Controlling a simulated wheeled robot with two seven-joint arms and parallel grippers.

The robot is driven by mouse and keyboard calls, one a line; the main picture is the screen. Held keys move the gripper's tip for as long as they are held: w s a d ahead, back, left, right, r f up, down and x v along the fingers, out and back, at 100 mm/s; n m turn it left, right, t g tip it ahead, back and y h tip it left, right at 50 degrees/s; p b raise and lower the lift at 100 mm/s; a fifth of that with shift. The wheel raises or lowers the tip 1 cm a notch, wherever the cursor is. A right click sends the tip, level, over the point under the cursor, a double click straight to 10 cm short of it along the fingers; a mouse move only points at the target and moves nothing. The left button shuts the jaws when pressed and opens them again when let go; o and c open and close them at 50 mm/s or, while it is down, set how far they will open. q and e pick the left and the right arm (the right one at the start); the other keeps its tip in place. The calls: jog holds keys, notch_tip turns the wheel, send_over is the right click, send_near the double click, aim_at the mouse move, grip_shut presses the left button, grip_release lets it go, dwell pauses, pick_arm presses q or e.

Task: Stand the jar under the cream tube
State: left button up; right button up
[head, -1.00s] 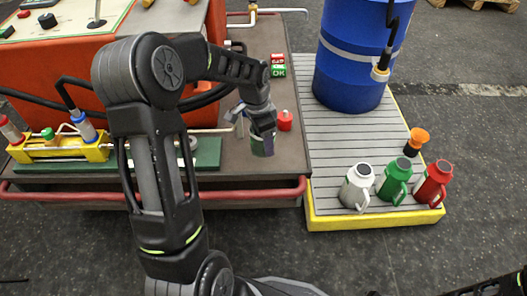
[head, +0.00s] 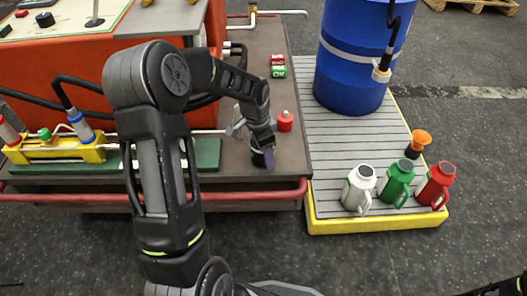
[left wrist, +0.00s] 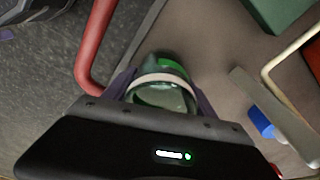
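The jar (left wrist: 165,88) is clear glass with a pale ring at its rim and green inside. In the left wrist view it sits between the two fingers of my left gripper (left wrist: 163,98), which touch its sides. In the head view my left gripper (head: 263,150) is over the front of the brown bench top, and the jar is mostly hidden by it. A cream tube (left wrist: 290,45) bends at the right of the left wrist view, apart from the jar. In the head view a thin pale tube (head: 212,132) runs right from the yellow block. My right gripper is not visible.
A red rail (head: 230,196) runs along the bench front. A small red container (head: 285,121) stands right of my left gripper. White (head: 359,187), green (head: 396,181) and red (head: 435,184) flasks and a blue drum (head: 350,75) stand on the slatted platform (head: 345,140).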

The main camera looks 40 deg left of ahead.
pick_arm(q)
jog(key=o, duration=0.3)
notch_tip(320, 180, up, 12)
jog(key=s+p, duration=0.1)
jog(key=p, duration=0.3)
jog(key=shift+a+r, duration=0.15)
jog(key=shift+a, duration=0.25)
jog(key=shift+s, duration=0.15)
